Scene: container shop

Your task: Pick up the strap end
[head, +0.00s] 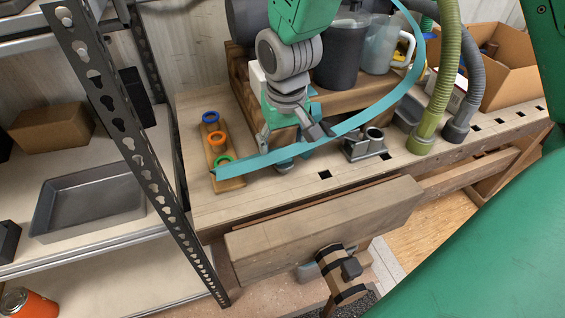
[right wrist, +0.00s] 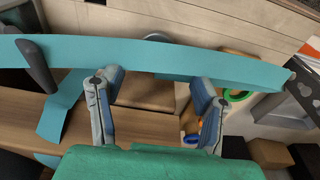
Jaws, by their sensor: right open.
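A teal strap (head: 372,112) curves down from the top of the head view and crosses the bench to the lower left. Its free end (head: 228,171) lies at or just above the small wooden board with rings. My right gripper (head: 284,152) comes down from above at the strap, to the right of that end. In the right wrist view my right gripper (right wrist: 155,82) is open, fingers apart. The strap (right wrist: 150,55) runs across at the fingertips, its end (right wrist: 280,80) right of them. I cannot tell whether they touch. My left gripper is out of view.
A ring board (head: 228,185) with blue, orange and green rings is left of the gripper. A grey metal fitting (head: 364,146) stands to its right, with green (head: 436,95) and grey (head: 472,85) hoses beyond. A metal shelf upright (head: 135,145) stands at the left.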

